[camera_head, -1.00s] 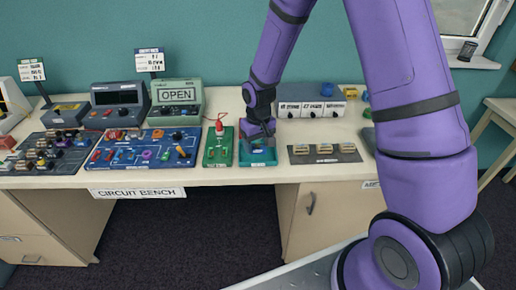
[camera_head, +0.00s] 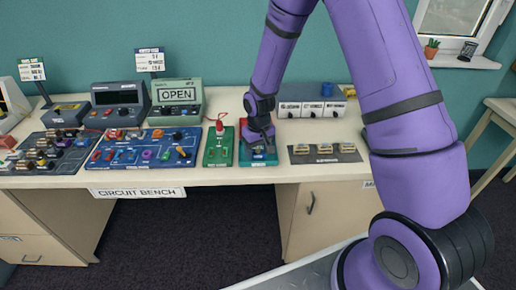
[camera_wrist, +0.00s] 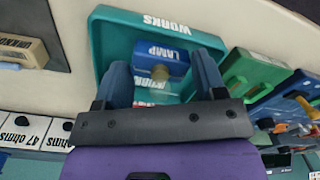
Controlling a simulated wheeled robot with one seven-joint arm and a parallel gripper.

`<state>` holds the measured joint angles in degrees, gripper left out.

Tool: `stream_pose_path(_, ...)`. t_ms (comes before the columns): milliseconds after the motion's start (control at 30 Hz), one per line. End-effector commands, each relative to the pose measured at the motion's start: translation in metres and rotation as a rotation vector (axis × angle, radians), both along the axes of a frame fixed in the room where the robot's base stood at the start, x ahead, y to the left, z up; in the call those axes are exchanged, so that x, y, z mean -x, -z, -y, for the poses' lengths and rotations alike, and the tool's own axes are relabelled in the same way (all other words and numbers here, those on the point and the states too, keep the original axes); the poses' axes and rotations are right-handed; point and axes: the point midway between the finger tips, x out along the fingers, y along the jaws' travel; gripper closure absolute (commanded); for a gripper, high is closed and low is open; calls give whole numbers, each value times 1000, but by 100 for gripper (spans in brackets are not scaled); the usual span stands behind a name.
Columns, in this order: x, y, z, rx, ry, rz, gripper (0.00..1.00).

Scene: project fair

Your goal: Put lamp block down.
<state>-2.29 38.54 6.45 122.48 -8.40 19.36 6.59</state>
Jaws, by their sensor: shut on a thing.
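The lamp block is a blue block with a white LAMP label; it shows in the wrist view (camera_wrist: 172,54). It is between the two fingers of my gripper (camera_wrist: 162,72), which is shut on it. The block is within a teal tray marked WORKS (camera_wrist: 112,42). Whether its underside touches the tray floor cannot be told. In the head view my gripper (camera_head: 259,143) is over the teal tray (camera_head: 258,161) on the bench and mostly hides the block.
A green board with a red part (camera_head: 219,146) is close left of the tray. A dark mat with several small blocks (camera_head: 325,153) is to the right. White labelled bins (camera_head: 312,109) stand behind. A blue circuit board (camera_head: 145,148) lies farther left.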

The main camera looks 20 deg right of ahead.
Motion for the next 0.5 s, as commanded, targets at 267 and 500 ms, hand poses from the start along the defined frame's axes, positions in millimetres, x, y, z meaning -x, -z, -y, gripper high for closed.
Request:
stream_pose_path(267,0,7,0,0,0,-2,63)
stream_pose_path(500,0,7,0,0,0,-1,10)
